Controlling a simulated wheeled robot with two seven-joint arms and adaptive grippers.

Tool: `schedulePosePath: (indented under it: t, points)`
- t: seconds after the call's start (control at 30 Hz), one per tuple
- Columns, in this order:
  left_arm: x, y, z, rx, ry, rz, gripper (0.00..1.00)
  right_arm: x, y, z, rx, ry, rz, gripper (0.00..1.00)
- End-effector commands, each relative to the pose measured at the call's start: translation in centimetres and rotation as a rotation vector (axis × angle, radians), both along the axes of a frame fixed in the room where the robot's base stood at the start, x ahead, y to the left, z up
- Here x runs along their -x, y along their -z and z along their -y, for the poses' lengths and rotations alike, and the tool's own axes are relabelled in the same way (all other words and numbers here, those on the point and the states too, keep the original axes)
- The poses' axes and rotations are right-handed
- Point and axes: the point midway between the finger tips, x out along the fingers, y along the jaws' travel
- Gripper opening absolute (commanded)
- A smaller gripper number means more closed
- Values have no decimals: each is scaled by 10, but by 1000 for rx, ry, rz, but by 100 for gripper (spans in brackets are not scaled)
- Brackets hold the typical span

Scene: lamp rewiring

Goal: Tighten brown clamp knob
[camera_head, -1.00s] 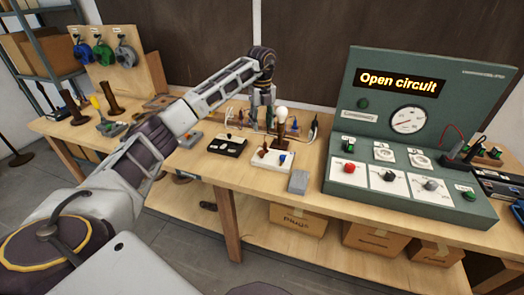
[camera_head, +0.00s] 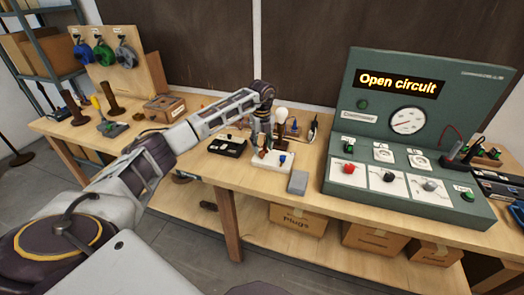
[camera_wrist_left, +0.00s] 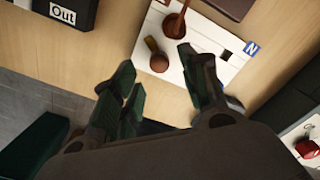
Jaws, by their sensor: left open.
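My left gripper (camera_head: 262,150) is low over the board, pointing down. My right gripper is out of view.
A black tray (camera_head: 227,148) lies just left of the board and a grey block (camera_head: 298,182) just right. The green tester (camera_head: 338,197), reading "Open circuit", stands further right. Tools and a wooden box (camera_head: 163,104) lie on the left of the bench.

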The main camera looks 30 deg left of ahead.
Motion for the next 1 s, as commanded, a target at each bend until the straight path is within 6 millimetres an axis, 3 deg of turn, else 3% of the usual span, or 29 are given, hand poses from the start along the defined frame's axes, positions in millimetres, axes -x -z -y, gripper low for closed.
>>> schedulePosePath:
  t: [0.3, 0.7, 1.0]
  points:
    - [0, 29, 0, 0, 0, -1, 44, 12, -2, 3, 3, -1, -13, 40]
    - [0, 33, 0, 0, 0, 0, 44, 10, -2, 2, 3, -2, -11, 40]
    - [0, 33, 0, 0, 0, 0, 6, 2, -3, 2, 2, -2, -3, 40]
